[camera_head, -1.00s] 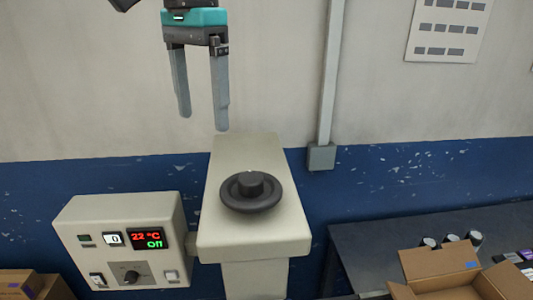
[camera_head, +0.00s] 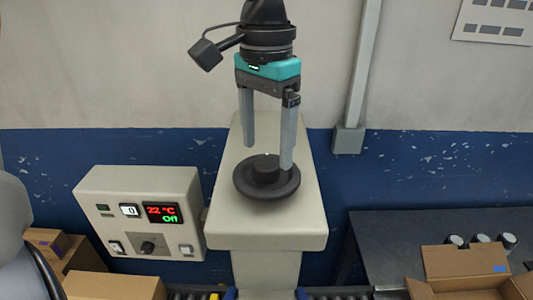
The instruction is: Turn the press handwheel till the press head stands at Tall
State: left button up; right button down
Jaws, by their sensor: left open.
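The press handwheel (camera_head: 245,185) is a dark round wheel with a raised hub (camera_head: 266,165). It lies flat on top of the beige press housing (camera_head: 268,228). My left gripper (camera_head: 268,159) points down over the wheel with its two grey fingers spread. The fingertips are near hub height, one to each side, and the right one overlaps the wheel in the picture. I cannot tell whether they touch it. The press head and any Tall mark are not in view. My right gripper is not in view.
A beige control box (camera_head: 190,212) left of the press shows 22 °C and Off. Cardboard boxes (camera_head: 112,285) stand at lower left. A grey conduit (camera_head: 362,80) runs down the wall behind.

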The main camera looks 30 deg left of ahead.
aim_at(267, 174)
pick_arm(q)
jog(key=shift+f, duration=1.4)
jog(key=shift+c, duration=0.2)
grip_shut()
